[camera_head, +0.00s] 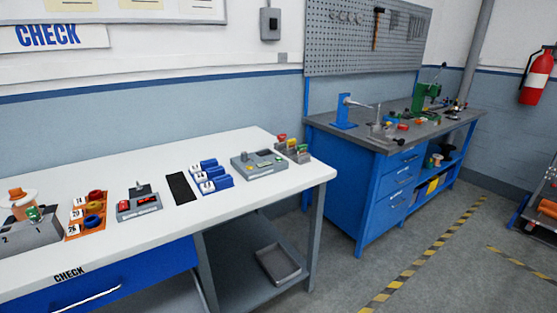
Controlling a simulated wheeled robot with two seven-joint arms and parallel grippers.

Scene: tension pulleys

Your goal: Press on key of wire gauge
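On the white bench (285,195) stands a small grey device (139,203) with a short upright post, a red key-like patch on its left front and a dark display with red marks. It looks like the wire gauge, but the label is too small to read. A second, flatter grey device (258,164) with a small display and coloured keys stands farther right. I cannot tell for sure which one is the wire gauge. Neither of my grippers is in view, and nothing touches either device.
An orange board (87,222) with coloured rings, a grey box (30,233) with a spool, a black pad (181,188) and blue numbered blocks (212,178) share the bench. Coloured-topped pieces (292,150) stand at its right end. A blue workbench (372,190) stands beyond. The bench's front strip is clear.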

